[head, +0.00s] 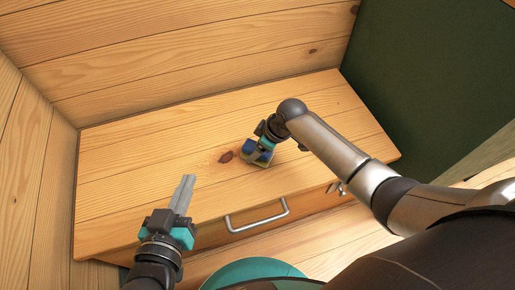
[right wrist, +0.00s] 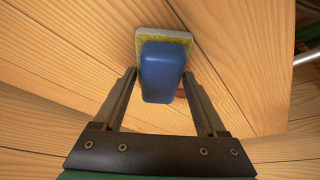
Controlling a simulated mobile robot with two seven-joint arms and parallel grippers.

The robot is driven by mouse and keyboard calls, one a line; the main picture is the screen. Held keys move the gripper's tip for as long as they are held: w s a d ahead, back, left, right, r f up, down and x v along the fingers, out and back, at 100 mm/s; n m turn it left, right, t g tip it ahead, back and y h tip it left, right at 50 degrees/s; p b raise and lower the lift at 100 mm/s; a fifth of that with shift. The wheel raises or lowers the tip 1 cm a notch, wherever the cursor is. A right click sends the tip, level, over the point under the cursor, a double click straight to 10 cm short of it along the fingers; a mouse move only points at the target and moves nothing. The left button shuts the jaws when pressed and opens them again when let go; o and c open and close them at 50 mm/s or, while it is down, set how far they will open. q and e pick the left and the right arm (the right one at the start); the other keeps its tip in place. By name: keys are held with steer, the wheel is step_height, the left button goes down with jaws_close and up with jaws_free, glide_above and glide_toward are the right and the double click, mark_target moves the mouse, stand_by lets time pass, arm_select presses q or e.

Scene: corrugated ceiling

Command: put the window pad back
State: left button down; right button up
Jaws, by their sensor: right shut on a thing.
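The window pad (right wrist: 162,72) has a blue handle block on a yellow layer with a whitish edge. It sits between the fingers of my right gripper (right wrist: 160,80), which is shut on it. In the head view the pad (head: 251,148) is small and partly hidden by the right gripper (head: 261,152), over the middle of the wooden top. I cannot tell whether it touches the wood. My left gripper (head: 184,191) is empty, its fingers together, over the front left of the top.
The wooden cabinet top (head: 130,160) is otherwise clear. Its front has a drawer with a metal handle (head: 257,218) and another metal fitting (head: 340,187) to the right. Plank walls stand behind and left; a dark green panel (head: 425,80) stands at the right.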

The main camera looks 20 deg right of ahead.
steer(key=shift+f, duration=0.1)
steer(key=o, duration=1.1)
steer(key=shift+o, duration=0.2)
